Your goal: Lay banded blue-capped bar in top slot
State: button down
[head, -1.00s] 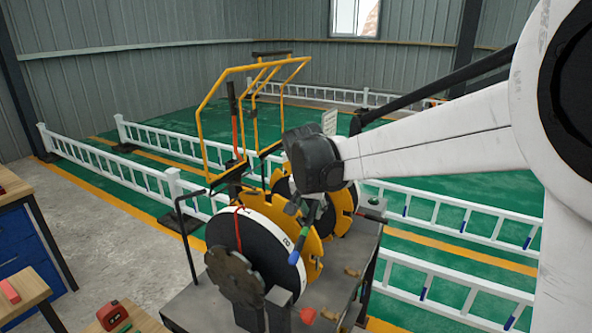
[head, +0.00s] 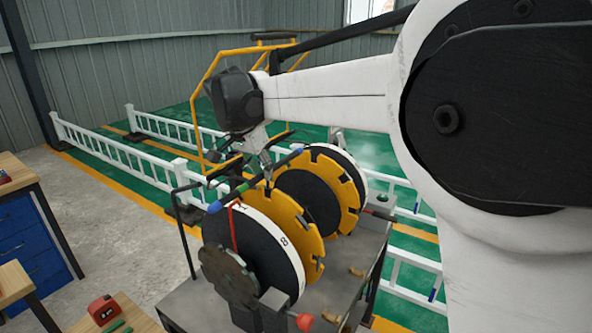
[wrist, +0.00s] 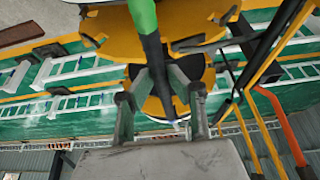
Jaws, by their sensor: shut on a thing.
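My gripper (head: 264,168) is shut on a dark bar (head: 248,181) with a blue cap (head: 214,207) at its near end and a green band (head: 236,192) behind it. In the head view the bar is held above the drum tops, slanting from lower left to upper right. The near yellow notched wheel (head: 310,240) and far yellow wheel (head: 345,181) show slots around their rims. The bar appears apart from them, though the exact gap is hard to judge. In the wrist view, the bar (wrist: 152,50) passes between the fingers, its green band towards the top.
A black and white drum (head: 258,240) with numbers stands before the near wheel, with a thin red strip (head: 231,228) at its top. The wheels sit on a grey stand (head: 190,300). A yellow frame (head: 205,90) rises behind. Workbenches (head: 30,230) are at the left.

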aim_at(292, 153)
jog(key=w+d+p, duration=0.1)
jog(key=w+d, duration=0.1)
jog(key=w, duration=0.2)
jog(key=w+d, duration=0.2)
jog(key=w, duration=0.2)
jog(key=w+d+p, duration=0.1)
jog(key=w+d, duration=0.2)
jog(key=w, duration=0.1)
jog(key=shift+r+p, duration=0.1)
jog(key=shift+p, duration=0.2)
jog(key=shift+x, duration=1.1)
jog(key=shift+s+a+f+p, duration=0.15)
jog(key=shift+f+p, duration=0.6)
jog(key=shift+f, duration=1.85)
jog(key=shift+f, duration=0.15)
jog(key=c, duration=1.6)
grip_release()
jog(key=shift+c, duration=0.2)
